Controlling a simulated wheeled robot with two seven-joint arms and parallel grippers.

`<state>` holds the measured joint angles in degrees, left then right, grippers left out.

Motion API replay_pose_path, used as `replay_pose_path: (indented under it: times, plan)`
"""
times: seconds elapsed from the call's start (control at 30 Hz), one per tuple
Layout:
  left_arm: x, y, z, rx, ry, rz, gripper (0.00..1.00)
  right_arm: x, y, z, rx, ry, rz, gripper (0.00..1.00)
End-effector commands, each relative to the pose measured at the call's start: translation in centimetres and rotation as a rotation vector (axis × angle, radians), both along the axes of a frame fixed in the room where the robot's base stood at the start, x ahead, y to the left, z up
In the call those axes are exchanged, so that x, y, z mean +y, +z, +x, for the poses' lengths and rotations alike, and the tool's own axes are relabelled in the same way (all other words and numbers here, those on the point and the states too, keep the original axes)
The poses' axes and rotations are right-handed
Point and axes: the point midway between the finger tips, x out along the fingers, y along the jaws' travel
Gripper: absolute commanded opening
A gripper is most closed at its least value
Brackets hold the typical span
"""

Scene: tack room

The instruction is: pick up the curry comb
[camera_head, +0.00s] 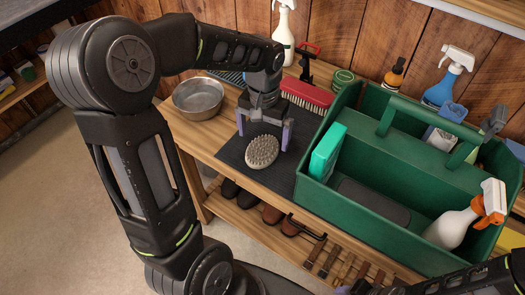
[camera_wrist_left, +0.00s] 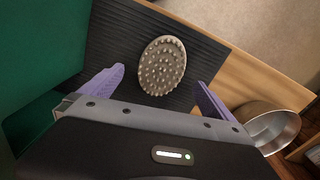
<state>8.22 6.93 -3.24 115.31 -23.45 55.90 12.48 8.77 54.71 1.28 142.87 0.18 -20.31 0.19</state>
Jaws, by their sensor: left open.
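The curry comb (camera_head: 262,151) is an oval, grey-beige pad with many small nubs. It lies on a dark ribbed mat (camera_head: 233,152) on the wooden bench. In the left wrist view the curry comb (camera_wrist_left: 162,66) lies ahead of and between the two purple fingertips. My left gripper (camera_head: 264,130) is open and empty, pointing down just above and behind the comb, with a finger to each side; it also shows in the left wrist view (camera_wrist_left: 160,82).
A green tote (camera_head: 318,192) with a teal box (camera_head: 327,152) and spray bottles stands close right of the mat. A metal bowl (camera_head: 198,97) sits left, a red brush (camera_head: 306,95) behind. Boots and straps fill the shelf below. The bench's front edge is near the comb.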

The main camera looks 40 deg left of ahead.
Motion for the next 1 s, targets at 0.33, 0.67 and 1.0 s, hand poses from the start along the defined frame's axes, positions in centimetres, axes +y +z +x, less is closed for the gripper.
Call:
replay_pose_path:
  times: [0.33, 0.67, 1.0]
  plan:
    - [0.2, -4.8, -0.3, 0.002, 0.000, 0.000, 1.00, 0.1, -3.5, 0.3, -0.008, 0.003, 0.006, 0.36]
    - [0.2, -4.6, -0.2, 0.001, 0.000, 0.000, 1.00, 0.1, -3.2, 0.3, -0.009, 0.002, 0.006, 0.36]
    - [0.2, -4.6, -0.2, 0.001, 0.000, 0.000, 0.97, 0.1, -3.2, 0.3, -0.009, 0.002, 0.006, 0.36]
